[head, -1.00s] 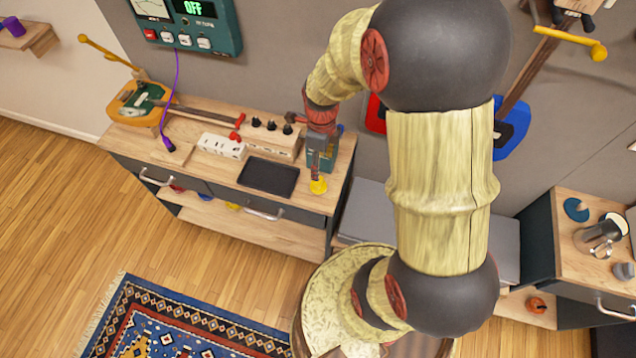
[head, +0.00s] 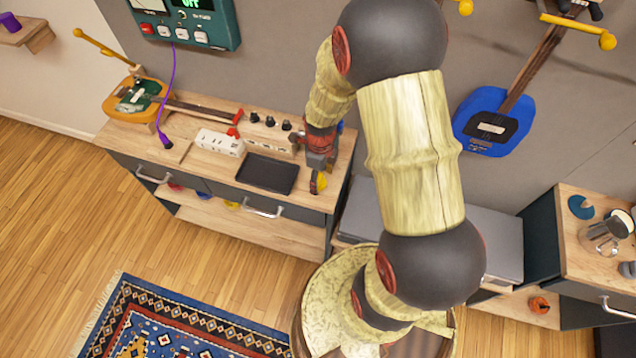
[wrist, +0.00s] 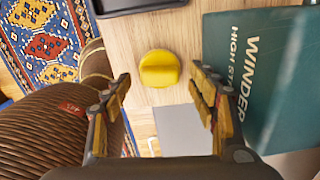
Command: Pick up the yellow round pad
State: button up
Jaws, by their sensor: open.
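The yellow round pad (wrist: 160,69) lies on the wooden counter top near its edge in the wrist view. It has a raised ridge across its middle. In the head view the pad (head: 321,181) shows only partly, behind my gripper (head: 317,180). In the wrist view my gripper (wrist: 165,100) is open and empty, with one finger to each side of the picture. The pad appears between and just beyond the fingertips, apart from both.
A dark green box marked "WINDER" (wrist: 262,70) stands close beside the right finger. A black tray (head: 267,174) lies left of the pad on the counter (head: 215,172). A white power strip (head: 219,143) and an orange guitar (head: 135,105) are farther left.

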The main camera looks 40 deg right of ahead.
jog(key=shift+f, duration=0.95)
jog(key=shift+c, duration=0.5)
jog(key=c, duration=1.1)
jog(key=shift+o, duration=0.2)
jog(key=shift+r, duration=0.15)
